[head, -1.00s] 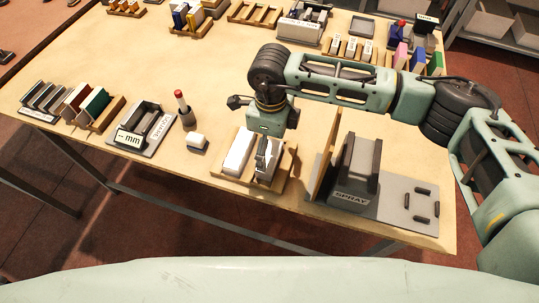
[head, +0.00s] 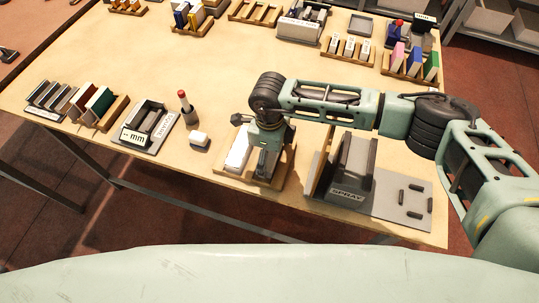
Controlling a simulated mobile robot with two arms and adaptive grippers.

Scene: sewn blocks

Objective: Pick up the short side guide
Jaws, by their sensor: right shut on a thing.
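My right gripper (head: 264,164) points down over a wooden tray (head: 281,180) near the table's front edge. It is shut on a narrow grey piece standing in the tray's right part, which I take for the short side guide; the fingers and wrist hide most of it. A white block (head: 238,154) stands in the tray just left of the gripper. My left gripper is not in view.
Right of the tray is a grey fixture marked SPRAY (head: 347,190) with a tall upright board on its left. The middle of the table is clear.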

